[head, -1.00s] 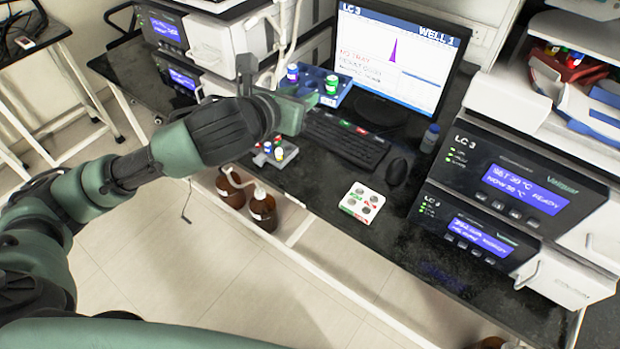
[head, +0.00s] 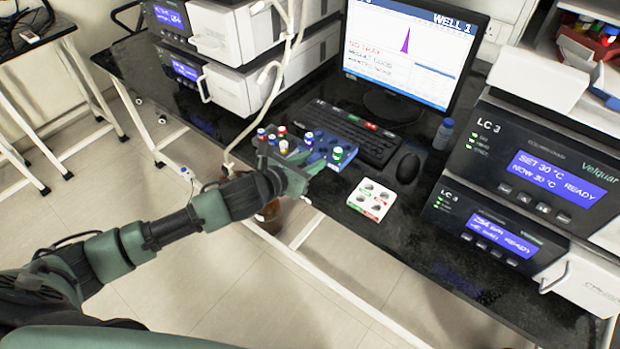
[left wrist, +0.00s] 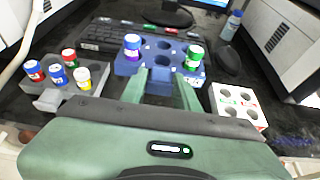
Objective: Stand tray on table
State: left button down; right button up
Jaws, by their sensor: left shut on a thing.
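The blue tray (head: 321,143) is at the front of the black bench (head: 420,240), roughly level, in front of the keyboard. My left gripper (head: 303,172) is shut on the tray's near edge; in the left wrist view the fingers (left wrist: 163,86) meet the blue tray (left wrist: 123,68). I cannot tell whether the tray's underside touches the bench. My right gripper is not in view.
A grey tray (left wrist: 50,101) with several capped vials stands left of the blue tray. A white tray (head: 354,203) with empty wells is to the right. The keyboard (head: 350,135), mouse (head: 408,167) and monitor (head: 415,50) stand behind.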

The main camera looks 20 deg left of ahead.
pick_arm(q)
jog(key=shift+f+b, duration=0.3)
jog(key=shift+f, duration=2.6)
jog(key=shift+f, duration=0.1)
jog(key=c, duration=1.1)
grip_release()
jog(key=shift+o, duration=0.2)
jog(key=v, duration=1.2)
